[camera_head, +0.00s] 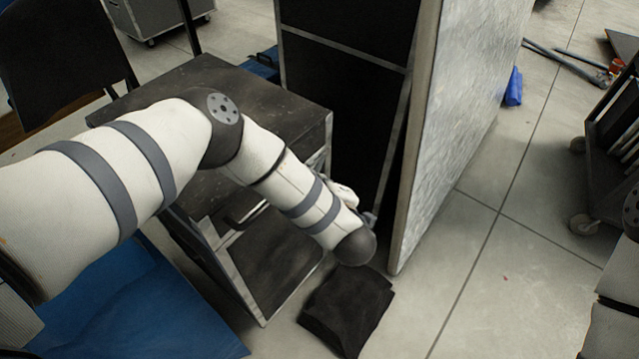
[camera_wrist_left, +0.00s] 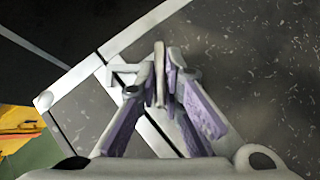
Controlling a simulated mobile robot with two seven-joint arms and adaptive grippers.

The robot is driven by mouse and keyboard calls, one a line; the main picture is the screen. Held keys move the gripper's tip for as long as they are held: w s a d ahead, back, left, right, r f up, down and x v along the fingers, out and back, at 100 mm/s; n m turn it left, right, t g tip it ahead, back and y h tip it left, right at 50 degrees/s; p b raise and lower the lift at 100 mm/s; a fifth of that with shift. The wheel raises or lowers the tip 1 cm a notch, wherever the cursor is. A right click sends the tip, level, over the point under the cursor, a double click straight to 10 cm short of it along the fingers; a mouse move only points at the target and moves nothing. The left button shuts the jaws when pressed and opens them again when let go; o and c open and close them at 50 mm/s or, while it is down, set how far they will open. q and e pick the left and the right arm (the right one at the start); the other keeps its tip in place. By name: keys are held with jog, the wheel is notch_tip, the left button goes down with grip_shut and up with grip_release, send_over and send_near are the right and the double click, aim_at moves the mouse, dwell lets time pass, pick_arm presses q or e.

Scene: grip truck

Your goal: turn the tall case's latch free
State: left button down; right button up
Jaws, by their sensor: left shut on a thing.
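The tall case (camera_head: 340,90), black with metal edging, stands at the top middle of the head view. A tall grey speckled panel (camera_head: 465,80) stands at its right side, with a dark narrow gap between them. My left arm comes in from the left and ends low by the case. Its own wrist hides most of the gripper there. In the left wrist view my left gripper (camera_wrist_left: 165,75) is shut on a thin light piece, the latch (camera_wrist_left: 160,88), in front of dark speckled faces and metal edging. How far the latch is turned cannot be told. My right gripper is out of view.
A lower dark case (camera_head: 265,85) stands left of the tall one, under my arm. A black folded cloth (camera_head: 346,308) lies on the floor near my wrist. A blue mat (camera_head: 150,310) is at lower left. A wheeled cart (camera_head: 605,150) is at right.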

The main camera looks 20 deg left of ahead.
pick_arm(q)
jog(key=shift+w+d+r+m+g, duration=0.1)
jog(key=shift+w+m+g, duration=0.05)
jog(key=shift+m+g, duration=0.7)
jog(key=shift+m+g+y+b, duration=0.4)
jog(key=shift+g+b, duration=0.1)
jog(key=shift+g, duration=0.75)
jog(key=shift+w+m+g+y+b, duration=0.15)
jog(key=shift+m+g+y+b, duration=0.15)
jog(key=shift+m+g+b, duration=0.5)
jog(key=shift+w+g+b, duration=0.1)
jog(key=shift+g+b, duration=0.5)
jog(key=shift+g, duration=0.3)
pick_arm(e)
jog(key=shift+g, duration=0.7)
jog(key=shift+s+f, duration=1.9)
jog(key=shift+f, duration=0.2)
pick_arm(q)
jog(key=shift+r+y, duration=0.1)
jog(key=shift+y, duration=0.2)
jog(key=c, duration=1.7)
grip_release()
jog(key=shift+d, duration=0.1)
